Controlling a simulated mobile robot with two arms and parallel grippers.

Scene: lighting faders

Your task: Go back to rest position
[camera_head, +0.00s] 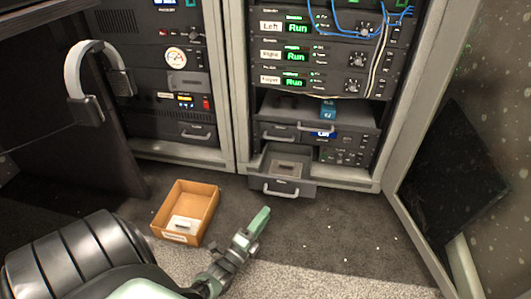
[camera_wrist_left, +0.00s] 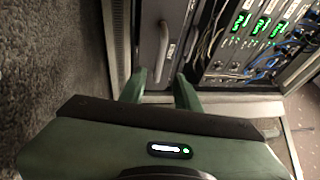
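My left arm comes in at the lower left of the head view. Its green gripper (camera_head: 259,221) is in front of the rack, below and a little left of an open lower drawer (camera_head: 299,189). In the left wrist view, the two green fingers of the left gripper (camera_wrist_left: 160,88) stand apart with nothing visible between them. A dark drawer front with a grey handle (camera_wrist_left: 164,45) shows beyond the fingertips. My right gripper is not in view.
A small open cardboard box (camera_head: 206,206) with a pale item inside stands on the carpet left of the gripper. An open rack door (camera_head: 413,150) is at the right. Headphones (camera_head: 82,105) hang at upper left. Carpet between box and door is mostly clear.

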